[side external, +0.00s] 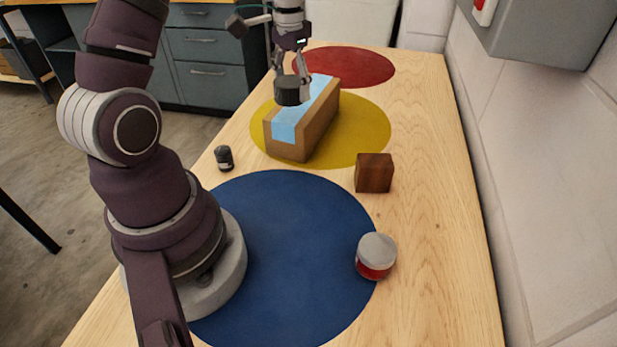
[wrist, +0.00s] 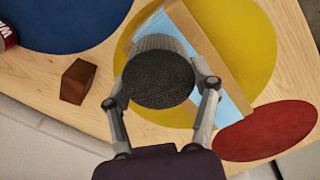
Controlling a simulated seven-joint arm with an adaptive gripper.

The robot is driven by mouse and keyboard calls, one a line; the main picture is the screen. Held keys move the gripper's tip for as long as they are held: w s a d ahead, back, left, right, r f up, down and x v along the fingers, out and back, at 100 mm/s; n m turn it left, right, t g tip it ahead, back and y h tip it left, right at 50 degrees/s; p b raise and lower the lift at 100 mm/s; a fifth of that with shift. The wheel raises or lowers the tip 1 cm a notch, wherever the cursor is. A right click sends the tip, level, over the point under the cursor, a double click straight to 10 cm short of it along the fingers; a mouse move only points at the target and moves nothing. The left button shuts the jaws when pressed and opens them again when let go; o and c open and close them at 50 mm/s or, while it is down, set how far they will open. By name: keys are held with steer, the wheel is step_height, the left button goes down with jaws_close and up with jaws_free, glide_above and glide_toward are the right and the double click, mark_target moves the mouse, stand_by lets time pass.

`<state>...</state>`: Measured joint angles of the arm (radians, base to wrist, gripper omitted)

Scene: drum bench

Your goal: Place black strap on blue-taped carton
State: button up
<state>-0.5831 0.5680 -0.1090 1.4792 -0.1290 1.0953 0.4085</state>
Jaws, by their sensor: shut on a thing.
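The black strap (side external: 287,92) is a dark rolled cylinder; in the wrist view its round, woven-looking end (wrist: 158,82) faces the camera. My gripper (side external: 292,84) is shut on it, with one finger on each side, and the fingers also show in the wrist view (wrist: 162,92). The blue-taped carton (side external: 306,136) is a long brown box with light-blue tape along its top, lying on the yellow disc. The strap is over the carton's top in both views. I cannot tell whether it touches the tape. In the wrist view the strap hides part of the carton (wrist: 216,38).
The carton rests on a yellow disc (side external: 366,130), between a red disc (side external: 365,66) and a blue disc (side external: 290,240). A brown wooden block (side external: 373,173), a red-and-grey can (side external: 376,256) and a small dark cylinder (side external: 224,158) stand apart. The bench's right side is clear.

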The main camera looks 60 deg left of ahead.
mark_target(300, 110)
steer(key=shift+w+a, duration=0.5)
steer(key=shift+w, duration=0.4)
steer(key=shift+w+a+f, duration=0.15)
steer(key=shift+w+f, duration=0.05)
steer(key=shift+f, duration=1.65)
steer(key=shift+f, duration=0.1)
steer(key=o, duration=1.1)
steer(key=shift+o, duration=0.2)
